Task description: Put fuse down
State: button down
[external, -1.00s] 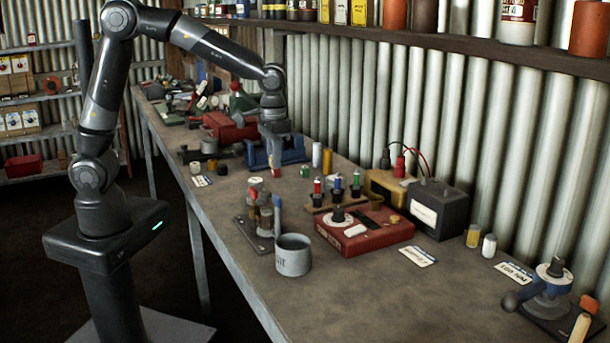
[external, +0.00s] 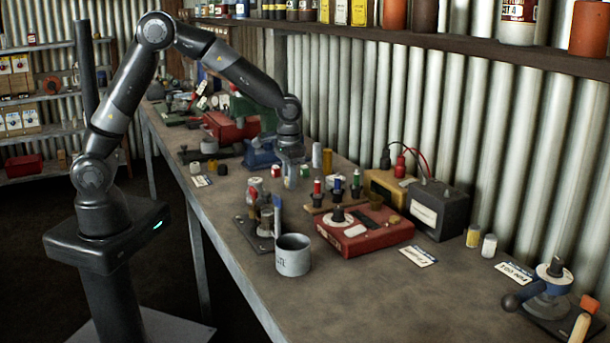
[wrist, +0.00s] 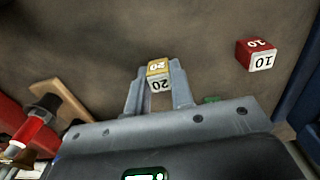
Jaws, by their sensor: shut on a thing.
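My gripper (wrist: 158,92) is shut on a small block-shaped fuse (wrist: 158,68) with a yellow side and a white face, both marked 20. The fuse sits between the two fingertips. In the external view my gripper (external: 291,182) points down, low over the bench, and the fuse is too small to make out there. I cannot tell whether the fuse touches the bench top. A red fuse marked 10 (wrist: 256,55) stands apart to the right in the wrist view. It shows as a small red block (external: 276,171) left of my gripper in the external view.
A blue vise (external: 262,154) stands left of my gripper. A wooden rack with coloured pieces (external: 318,206), a red tester box (external: 372,236) and a grey mug (external: 293,258) stand to the right and in front.

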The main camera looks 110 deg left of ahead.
jog(key=shift+f, duration=0.15)
jog(key=c, duration=1.3)
grip_release()
jog(key=shift+o, duration=0.2)
